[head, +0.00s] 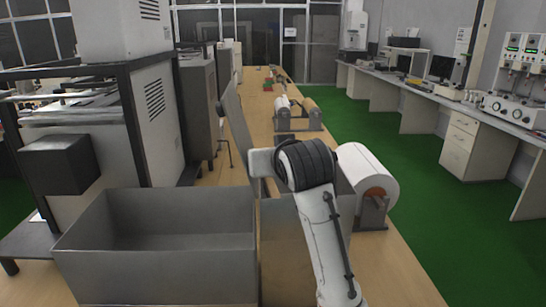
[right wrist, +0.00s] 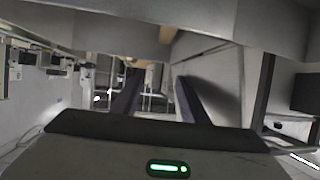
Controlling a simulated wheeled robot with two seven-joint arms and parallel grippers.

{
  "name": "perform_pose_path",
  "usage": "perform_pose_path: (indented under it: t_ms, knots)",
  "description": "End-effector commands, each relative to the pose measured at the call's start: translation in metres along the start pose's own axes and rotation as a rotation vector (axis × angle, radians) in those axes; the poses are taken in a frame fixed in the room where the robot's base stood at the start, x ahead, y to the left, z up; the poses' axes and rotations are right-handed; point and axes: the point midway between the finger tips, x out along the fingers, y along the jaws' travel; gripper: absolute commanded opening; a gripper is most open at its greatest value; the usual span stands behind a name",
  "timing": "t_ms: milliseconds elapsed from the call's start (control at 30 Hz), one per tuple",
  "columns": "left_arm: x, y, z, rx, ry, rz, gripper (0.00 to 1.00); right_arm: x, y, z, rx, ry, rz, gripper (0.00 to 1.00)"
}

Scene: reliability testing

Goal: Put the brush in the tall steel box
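I do not make out a brush in either view. Two grey steel boxes stand at the front of the head view: a wide, empty-looking one (head: 155,262) at left, and a narrower one (head: 283,262) right beside it, partly hidden behind my right arm. I cannot see into the narrower box. My right arm reaches up over it, with the hand near its far side; the fingers are hard to make out there. In the right wrist view my right gripper (right wrist: 158,80) has its two dark fingers apart, with nothing seen between them. My left gripper is not in view.
A white roll on a stand (head: 368,175) is right of my arm. Another roller stand (head: 298,118) is farther along the wooden table (head: 405,270). Tall grey machines (head: 150,100) line the left side. Green floor (head: 425,185) lies open at right.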

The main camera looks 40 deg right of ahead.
Motion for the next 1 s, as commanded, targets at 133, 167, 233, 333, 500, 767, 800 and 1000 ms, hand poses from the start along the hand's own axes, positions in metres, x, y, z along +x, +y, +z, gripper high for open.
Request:
perform_pose_path:
  t_ms: [133, 167, 233, 333, 500, 767, 800, 1000]
  knots:
    - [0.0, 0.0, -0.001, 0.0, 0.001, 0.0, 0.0, -0.001, -0.002, 0.0, -0.001, -0.001, -0.006, 0.42]
    - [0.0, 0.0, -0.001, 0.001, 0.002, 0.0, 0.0, -0.002, -0.002, 0.0, -0.001, 0.0, -0.006, 0.42]
    - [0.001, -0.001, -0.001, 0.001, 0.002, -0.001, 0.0, -0.006, -0.003, 0.0, -0.001, 0.0, -0.006, 0.42]
    - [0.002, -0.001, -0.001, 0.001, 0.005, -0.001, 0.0, -0.02, -0.002, 0.0, -0.001, 0.003, -0.007, 0.42]
    - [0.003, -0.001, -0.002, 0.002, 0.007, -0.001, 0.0, -0.055, -0.001, -0.001, 0.002, 0.004, -0.006, 0.42]
    - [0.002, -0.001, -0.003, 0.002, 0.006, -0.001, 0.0, -0.095, 0.0, -0.001, 0.001, 0.003, -0.002, 0.42]
    - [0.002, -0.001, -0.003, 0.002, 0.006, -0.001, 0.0, -0.099, 0.0, -0.001, 0.001, 0.002, -0.002, 0.42]
    - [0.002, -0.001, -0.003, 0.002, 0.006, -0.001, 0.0, -0.104, 0.001, 0.0, 0.001, 0.001, -0.001, 0.42]
